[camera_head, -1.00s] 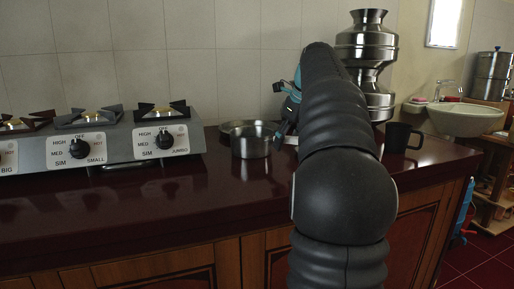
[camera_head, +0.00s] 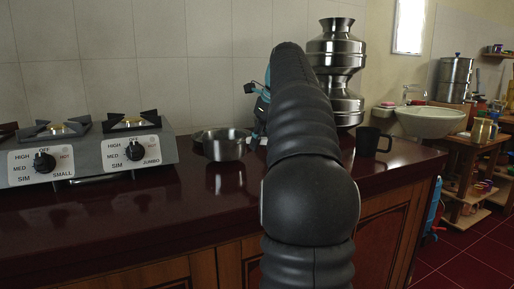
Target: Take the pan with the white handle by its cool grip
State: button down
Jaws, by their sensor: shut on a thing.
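A steel pan (camera_head: 222,148) is at the back of the dark red counter, right of the stove. Its handle side points toward my gripper (camera_head: 259,130), and a small white piece shows there beside my arm. My gripper, with teal and dark parts, points down just right of the pan's rim. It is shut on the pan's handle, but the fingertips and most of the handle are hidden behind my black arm. I cannot tell whether the pan rests on the counter or is slightly raised.
The gas stove (camera_head: 95,152) stands on the left. A stacked steel vessel (camera_head: 331,55) stands behind my arm, and a black mug (camera_head: 371,141) is to the right. The counter (camera_head: 95,225) is clear in front. A sink (camera_head: 432,121) is farther right.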

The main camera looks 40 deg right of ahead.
notch_tip(320, 180, up, 8)
jog(key=shift+f, duration=0.15)
jog(key=shift+r, duration=0.55)
